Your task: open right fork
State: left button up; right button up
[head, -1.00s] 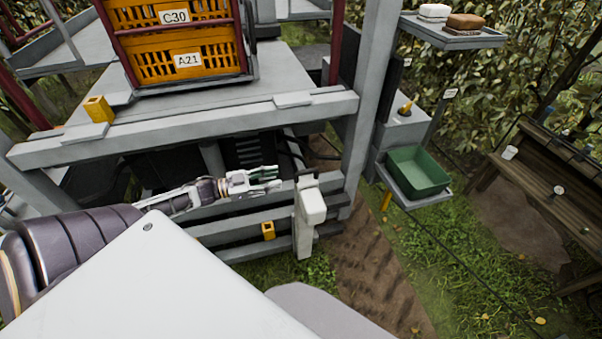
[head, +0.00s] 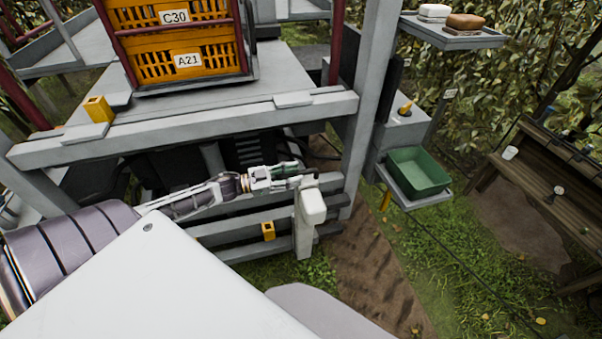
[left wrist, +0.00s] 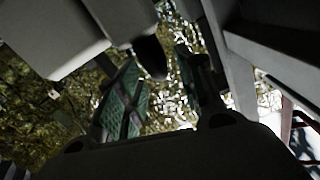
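A white latch block (head: 311,206) stands on a grey post at the right end of the lower rails. A thin dark handle at its top is mostly hidden by my left gripper in the head view. My left gripper (head: 292,168) has its green fingers at the top of this block. In the left wrist view the two green fingers of the gripper (left wrist: 160,90) are spread apart. The rounded dark handle end (left wrist: 150,58) shows between them, with no clear contact. The pale block (left wrist: 55,35) fills the upper left there. My right gripper is not in view.
A grey platform beam (head: 190,128) runs just above my left arm, and a tall grey post (head: 370,100) stands right of the block. Orange crates (head: 185,65) sit on the platform. A green bin (head: 418,172) is on a shelf at the right.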

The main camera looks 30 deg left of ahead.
aim_at(301, 171)
pick_arm(q)
jog(key=shift+x, duration=1.55)
grip_shut()
